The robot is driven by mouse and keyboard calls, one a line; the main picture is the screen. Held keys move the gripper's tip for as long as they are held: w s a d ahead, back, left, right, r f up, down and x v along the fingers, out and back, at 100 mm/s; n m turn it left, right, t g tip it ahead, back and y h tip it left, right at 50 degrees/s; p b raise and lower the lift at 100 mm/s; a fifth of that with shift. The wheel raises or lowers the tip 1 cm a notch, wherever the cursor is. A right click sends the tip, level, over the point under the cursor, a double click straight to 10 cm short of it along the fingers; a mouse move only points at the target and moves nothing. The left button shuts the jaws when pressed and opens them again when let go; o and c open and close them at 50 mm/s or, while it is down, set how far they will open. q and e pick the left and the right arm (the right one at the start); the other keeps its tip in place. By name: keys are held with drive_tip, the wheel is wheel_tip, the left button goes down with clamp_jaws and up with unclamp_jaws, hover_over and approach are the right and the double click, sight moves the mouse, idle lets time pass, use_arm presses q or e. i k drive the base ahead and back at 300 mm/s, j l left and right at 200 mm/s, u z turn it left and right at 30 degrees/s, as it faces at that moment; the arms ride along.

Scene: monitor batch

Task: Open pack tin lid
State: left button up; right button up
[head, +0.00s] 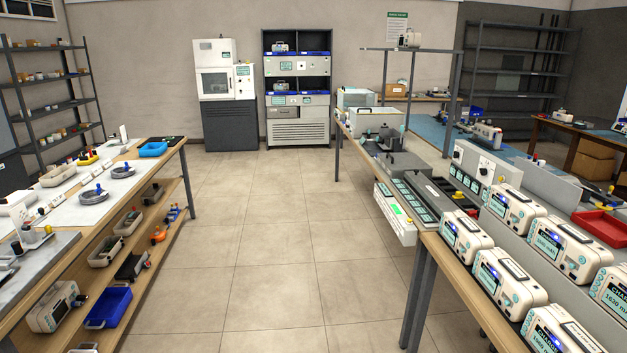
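I cannot tell for certain which thing is the pack tin. A pale grey box (378,120) stands toward the far end of the right bench. A dark grey flat box (406,164) sits nearer on the same bench, and its top looks closed. Round grey dishes with blue knobs, one of them here (94,196), rest on the left bench. Neither of my grippers is in view.
The left bench (150,165) has a lower shelf with a blue bin (108,308). Several white monitors (466,236) and a red tray (602,228) crowd the right bench. A wide tiled aisle (270,240) lies clear between the benches, ending at cabinets (231,125).

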sight(405, 161)
drive_tip(key=i+j, duration=0.1)
drive_tip(key=i, duration=2.4)
drive_tip(key=i+l+z, duration=0.35)
drive_tip(key=i, duration=0.45)
drive_tip(key=i+j+z, duration=0.1)
drive_tip(key=i+z, duration=0.2)
drive_tip(key=i, duration=0.5)
drive_tip(key=i+l, duration=0.25)
drive_tip(key=i, duration=0.2)
